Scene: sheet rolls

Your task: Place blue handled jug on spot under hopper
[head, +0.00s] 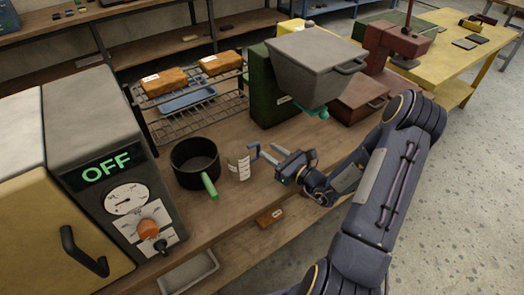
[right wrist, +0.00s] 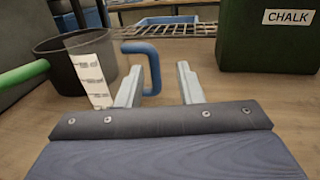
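The jug (head: 238,167) is pale with printed markings and stands upright on the wooden bench, its blue handle (head: 254,151) toward my right gripper (head: 272,156). In the right wrist view the jug (right wrist: 92,75) is at the left. Its blue handle (right wrist: 152,62) reaches in front of the open fingers (right wrist: 158,84), nearer the left finger. I cannot tell whether they touch. The grey hopper (head: 313,62) is on a green stand, with a teal outlet (head: 322,113) below. The spot under it is not clearly visible. My left gripper is not in view.
A black pot (head: 194,160) with a green handle stands just left of the jug. Behind is a wire rack (head: 195,122) with two loaves. The green CHALK box (right wrist: 268,45) is at the right wrist view's upper right. A machine reading OFF (head: 108,165) is at the left.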

